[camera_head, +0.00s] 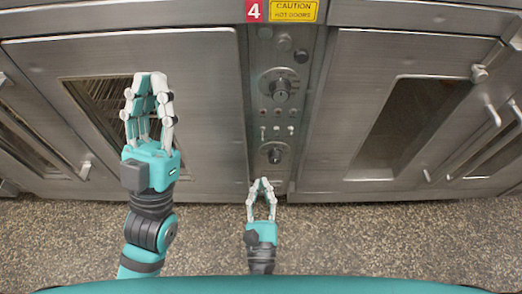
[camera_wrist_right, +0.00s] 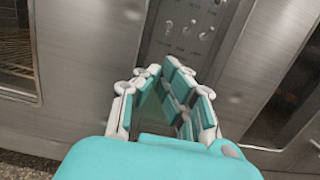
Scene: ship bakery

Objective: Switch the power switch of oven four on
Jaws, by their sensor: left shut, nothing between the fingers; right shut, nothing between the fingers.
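Oven four's control panel (camera_head: 297,75) is a narrow steel column under a red label with a white 4 (camera_head: 254,11). It carries knobs and a row of small toggle switches (camera_head: 277,130), which also show in the right wrist view (camera_wrist_right: 186,32). I cannot tell which one is the power switch or its position. My right gripper (camera_head: 262,182) is shut and empty, below the lower knob (camera_head: 274,153) and apart from the switches. In the right wrist view its fingertips (camera_wrist_right: 161,68) point toward the panel. My left gripper (camera_head: 149,76) is shut and empty before the left door.
Steel oven doors with dark windows stand left (camera_head: 205,90) and right (camera_head: 425,120) of the panel. The right door has protruding handles (camera_head: 488,110). A yellow caution sign (camera_head: 294,11) is at the top. The speckled floor (camera_head: 370,235) is clear.

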